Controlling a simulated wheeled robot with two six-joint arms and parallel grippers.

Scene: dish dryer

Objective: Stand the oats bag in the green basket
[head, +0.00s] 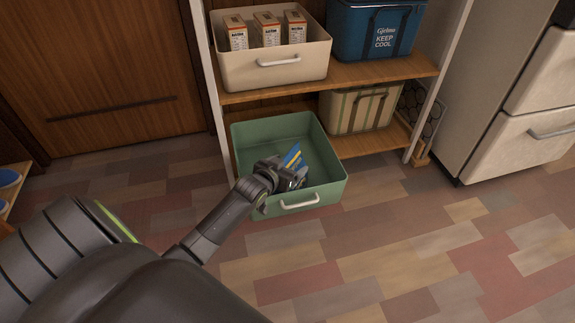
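The green basket (327,148) sits low at the front of the shelf, pulled out over the floor, with a white handle on its front. My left gripper (298,178) reaches over the front of the basket into its opening. A small blue and yellow packet, which looks like the oats bag (293,155), shows tilted right at the gripper, inside the basket's outline. The gripper hides its lower part. I cannot tell whether the fingers are closed on it or whether it touches the basket floor. My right gripper is not in view.
A cream basket (231,73) with several boxes (268,30) and a blue cooler bag (345,31) stand on the shelf board (378,71) above. A striped basket (340,110) is right of the green basket. White drawers (515,135) stand right. The floor in front is clear.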

